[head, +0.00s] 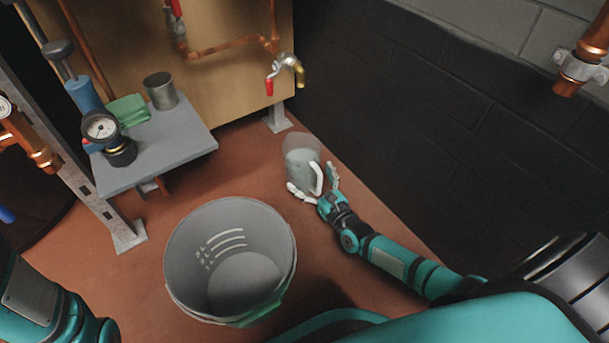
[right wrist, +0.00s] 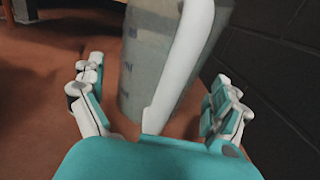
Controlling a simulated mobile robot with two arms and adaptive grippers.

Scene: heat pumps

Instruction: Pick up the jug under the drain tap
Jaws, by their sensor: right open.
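The jug (head: 299,158) is clear with a white handle. It stands upright on the reddish floor near the dark wall, below the drain tap (head: 285,68) with its red lever. My right gripper (head: 313,187) is open at the jug's handle side, its fingers on either side of the handle. In the right wrist view the jug (right wrist: 150,60) and its white handle (right wrist: 180,70) lie between the open fingers (right wrist: 155,105). The fingers look apart from the handle. My left arm shows at the lower left edge, its gripper out of view.
A grey bucket (head: 186,262) with volume marks stands on the floor left of my right arm. The dark brick wall (head: 420,110) is close on the right.

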